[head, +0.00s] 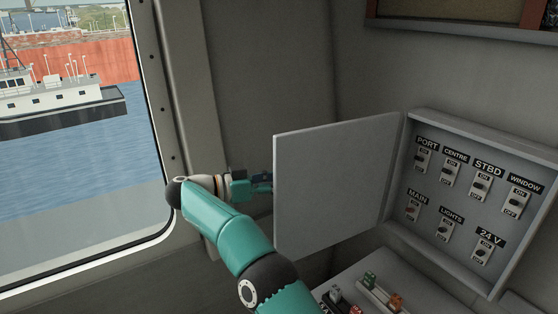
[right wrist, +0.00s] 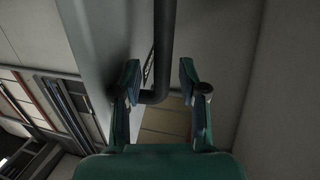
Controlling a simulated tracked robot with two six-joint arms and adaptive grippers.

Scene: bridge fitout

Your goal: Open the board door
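The board door (head: 335,185) is a flat light grey panel standing wide open, swung out to the left of the switch board (head: 465,200). Its hinged edge is beside the board's left side, and its handle is hidden in the head view. My right gripper (head: 263,183) is at the door's free left edge, partly hidden behind it. In the right wrist view its two fingers (right wrist: 160,80) are apart, with a dark bent bar, apparently the door handle (right wrist: 162,45), between them. Gaps show on both sides of the bar. My left gripper is not in view.
The board holds several labelled switches, including MAIN (head: 411,209) and 24 V (head: 483,250). A console (head: 345,283) with small coloured switches lies below the door. A window (head: 80,130) is at the left, and a framed panel (head: 465,22) hangs above.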

